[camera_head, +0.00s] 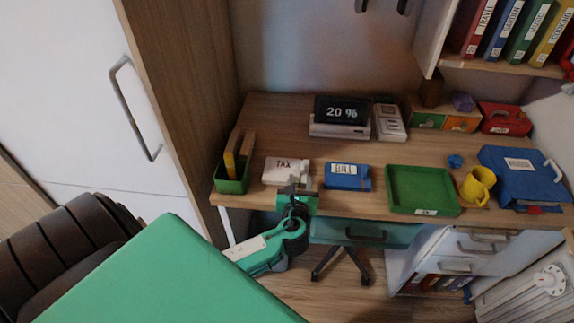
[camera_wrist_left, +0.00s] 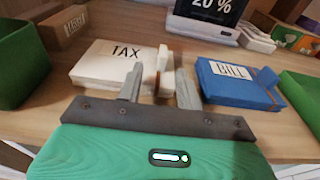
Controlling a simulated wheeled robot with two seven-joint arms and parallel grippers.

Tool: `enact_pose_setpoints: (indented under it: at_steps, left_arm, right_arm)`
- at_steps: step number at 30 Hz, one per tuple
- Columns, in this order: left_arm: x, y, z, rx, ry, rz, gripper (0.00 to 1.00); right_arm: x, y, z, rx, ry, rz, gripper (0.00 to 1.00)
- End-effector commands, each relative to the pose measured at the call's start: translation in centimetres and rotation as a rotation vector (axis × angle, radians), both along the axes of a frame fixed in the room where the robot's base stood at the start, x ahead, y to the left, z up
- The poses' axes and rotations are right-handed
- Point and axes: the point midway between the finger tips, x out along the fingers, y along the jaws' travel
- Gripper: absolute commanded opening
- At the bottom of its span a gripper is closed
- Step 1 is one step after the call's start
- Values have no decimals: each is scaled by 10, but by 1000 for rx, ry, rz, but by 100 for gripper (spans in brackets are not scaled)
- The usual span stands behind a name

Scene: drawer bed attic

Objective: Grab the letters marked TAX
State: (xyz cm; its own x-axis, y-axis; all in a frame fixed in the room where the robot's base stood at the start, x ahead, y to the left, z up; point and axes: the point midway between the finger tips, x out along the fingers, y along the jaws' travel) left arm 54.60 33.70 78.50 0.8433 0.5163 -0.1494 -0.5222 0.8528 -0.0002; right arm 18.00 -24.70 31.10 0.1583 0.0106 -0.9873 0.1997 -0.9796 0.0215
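The white bundle of letters marked TAX (camera_head: 280,173) lies flat near the desk's front edge, left of the blue bundle marked BILL (camera_head: 343,178). In the left wrist view, the TAX letters (camera_wrist_left: 105,66) are ahead and left of centre. Their right end, with a brown band, shows between the fingertips. My left gripper (camera_head: 296,186) is at the desk's front edge, by the near right corner of the TAX letters. Its two fingers (camera_wrist_left: 160,82) are apart with a clear gap. I cannot tell whether either finger touches the letters. My right gripper is not in view.
A green box (camera_head: 231,187) with brown items stands left on the desk. A green tray (camera_head: 408,207), a yellow mug (camera_head: 478,184) and a blue binder (camera_head: 515,180) are to the right. A display showing 20 % (camera_head: 342,110) stands behind the letters.

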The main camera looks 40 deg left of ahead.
Motion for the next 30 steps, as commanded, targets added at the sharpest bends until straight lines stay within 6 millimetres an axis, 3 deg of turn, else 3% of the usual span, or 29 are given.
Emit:
enact_pose_setpoints:
  at_steps: [9, 17, 23, 30]
  left_arm:
    - [38, 19, -5, 1, 1, 1, 36]
    - [40, 21, -6, 0, 0, 0, 36]
    - [40, 21, -6, 0, 0, 0, 0]
    - [40, 21, -5, 0, 0, 0, 0]
  right_arm:
    - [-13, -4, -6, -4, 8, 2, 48]
    - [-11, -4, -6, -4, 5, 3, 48]
    - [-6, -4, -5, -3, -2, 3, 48]
    - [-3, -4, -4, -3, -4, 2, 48]
